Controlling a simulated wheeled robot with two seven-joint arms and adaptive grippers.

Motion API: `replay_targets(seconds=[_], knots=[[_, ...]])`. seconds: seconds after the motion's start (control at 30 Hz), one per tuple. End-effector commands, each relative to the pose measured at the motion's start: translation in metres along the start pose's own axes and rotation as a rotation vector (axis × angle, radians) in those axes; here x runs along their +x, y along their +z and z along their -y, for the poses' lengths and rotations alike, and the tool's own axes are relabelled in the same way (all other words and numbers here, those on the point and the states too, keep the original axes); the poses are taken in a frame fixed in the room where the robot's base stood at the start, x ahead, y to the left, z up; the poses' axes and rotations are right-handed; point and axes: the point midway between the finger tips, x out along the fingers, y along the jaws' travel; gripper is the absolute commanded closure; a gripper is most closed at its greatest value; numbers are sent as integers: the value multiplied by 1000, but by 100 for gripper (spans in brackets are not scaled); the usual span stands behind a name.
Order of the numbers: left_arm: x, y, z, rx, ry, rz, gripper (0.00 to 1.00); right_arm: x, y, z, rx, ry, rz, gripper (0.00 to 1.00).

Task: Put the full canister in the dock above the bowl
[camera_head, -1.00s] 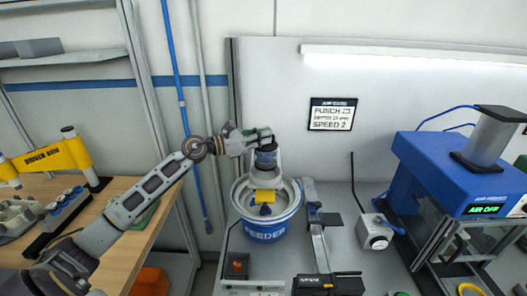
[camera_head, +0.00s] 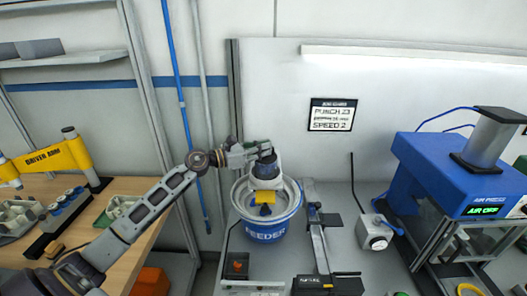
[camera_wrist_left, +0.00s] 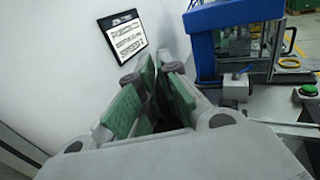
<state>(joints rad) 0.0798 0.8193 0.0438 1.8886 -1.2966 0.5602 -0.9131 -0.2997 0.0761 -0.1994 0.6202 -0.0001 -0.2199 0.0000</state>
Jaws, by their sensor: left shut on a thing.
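My left gripper (camera_head: 264,150) is over the feeder bowl (camera_head: 266,230), shut on the top of a dark canister (camera_head: 267,168). The canister looks upright, its lower part inside or against the pale dock (camera_head: 268,183) above the bowl; I cannot tell whether it is fully seated. A yellow part (camera_head: 263,197) shows below the dock. In the left wrist view the green-padded fingers (camera_wrist_left: 160,95) are close together, and the canister between them is hidden in shadow. My right gripper is not in view.
A blue press (camera_head: 440,165) stands at the right. A rail (camera_head: 318,235) and a grey device (camera_head: 376,232) are right of the bowl. A wooden bench (camera_head: 150,230) with a yellow driver arm (camera_head: 50,158) is at the left. A wall and posts are close behind.

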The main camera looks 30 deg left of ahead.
Motion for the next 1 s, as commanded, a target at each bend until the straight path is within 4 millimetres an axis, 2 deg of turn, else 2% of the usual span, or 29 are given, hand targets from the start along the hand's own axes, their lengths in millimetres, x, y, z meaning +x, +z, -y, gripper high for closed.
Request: replay_targets(seconds=[0.67,0.7,0.83,1.0], knots=[[0,-11,0,3,0,4,100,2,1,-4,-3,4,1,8],[0,-12,0,2,0,1,90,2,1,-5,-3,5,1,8],[0,-12,0,1,0,1,73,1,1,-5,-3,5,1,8],[0,-12,0,1,0,1,70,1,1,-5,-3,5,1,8]])
